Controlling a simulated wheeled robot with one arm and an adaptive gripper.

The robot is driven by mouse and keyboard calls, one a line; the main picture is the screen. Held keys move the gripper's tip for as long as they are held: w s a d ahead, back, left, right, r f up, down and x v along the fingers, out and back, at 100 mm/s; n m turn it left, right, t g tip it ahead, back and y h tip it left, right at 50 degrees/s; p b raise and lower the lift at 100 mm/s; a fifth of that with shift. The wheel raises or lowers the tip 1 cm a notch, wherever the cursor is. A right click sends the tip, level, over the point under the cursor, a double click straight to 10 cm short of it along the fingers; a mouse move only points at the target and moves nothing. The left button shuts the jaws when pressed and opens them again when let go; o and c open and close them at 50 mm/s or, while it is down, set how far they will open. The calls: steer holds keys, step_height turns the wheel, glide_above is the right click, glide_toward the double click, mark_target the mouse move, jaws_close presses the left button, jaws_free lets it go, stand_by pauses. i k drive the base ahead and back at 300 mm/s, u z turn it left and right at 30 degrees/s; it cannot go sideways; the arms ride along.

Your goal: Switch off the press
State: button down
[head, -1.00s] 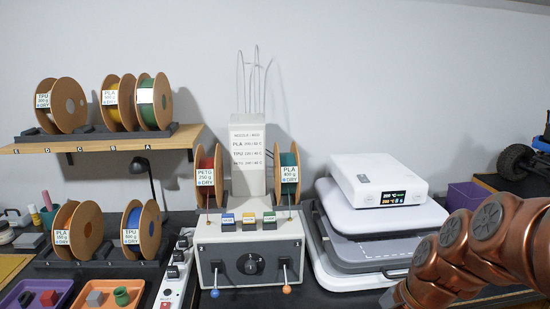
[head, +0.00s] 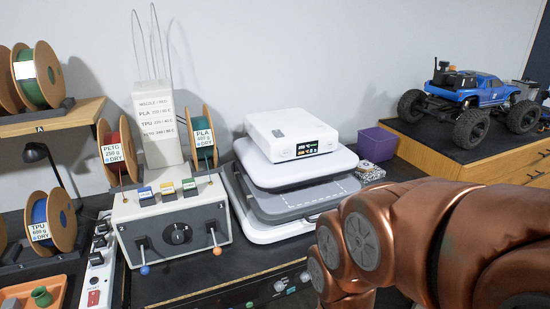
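The press (head: 300,195) looks like a stack of white and grey slabs right of centre, with a dashed outline on its grey plate. A white box-shaped unit (head: 280,125) with a lit display (head: 307,148) sits on top; its text is too small to read surely. A front panel with small buttons and a green-lit spot (head: 270,292) shows low in the picture, partly cut off. My copper arm crosses the lower right and hides part of the bench beside the press. My gripper is not in view.
A grey control box (head: 180,235) with two levers and two spools stands left of the press. A white power strip (head: 97,275) with a red switch is further left. A purple bin (head: 377,143) and a blue crawler (head: 470,95) on a wooden cabinet are right.

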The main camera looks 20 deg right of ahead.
mark_target(277, 133)
steer(key=k, duration=0.65)
steer(key=u, duration=0.45)
steer(key=i, duration=1)
steer(key=u, duration=0.35)
